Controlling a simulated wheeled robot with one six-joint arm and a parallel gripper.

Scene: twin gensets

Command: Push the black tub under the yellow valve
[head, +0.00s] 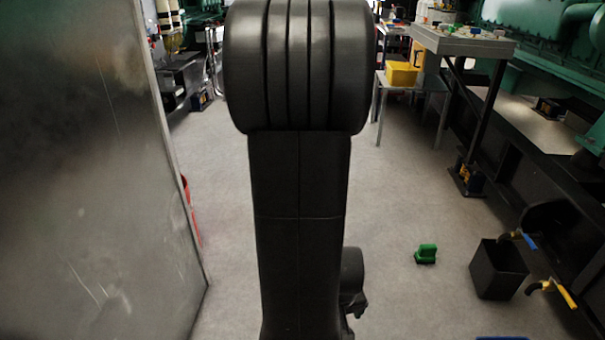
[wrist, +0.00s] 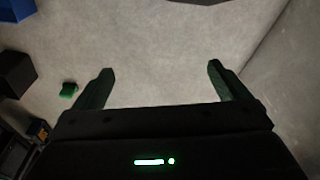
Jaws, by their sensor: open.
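The black tub (head: 498,270) stands upright on the floor at the lower right of the head view. The yellow-handled valve (head: 553,290) sticks out from the dark genset base just right of the tub; a blue-handled valve (head: 524,240) is beside and behind it. In the head view the tub stands left of both handles. A dark box that looks like the tub (wrist: 15,72) is at the left edge of the wrist view. My gripper (wrist: 157,78) is open and empty over bare floor, apart from the tub. My arm hides most of it in the head view.
A small green object (head: 426,254) lies on the floor left of the tub. A metal panel (head: 90,170) fills the left side. A table with a yellow bin (head: 402,74) stands at the back. A blue thing (wrist: 15,8) shows in the wrist view's corner. The middle floor is clear.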

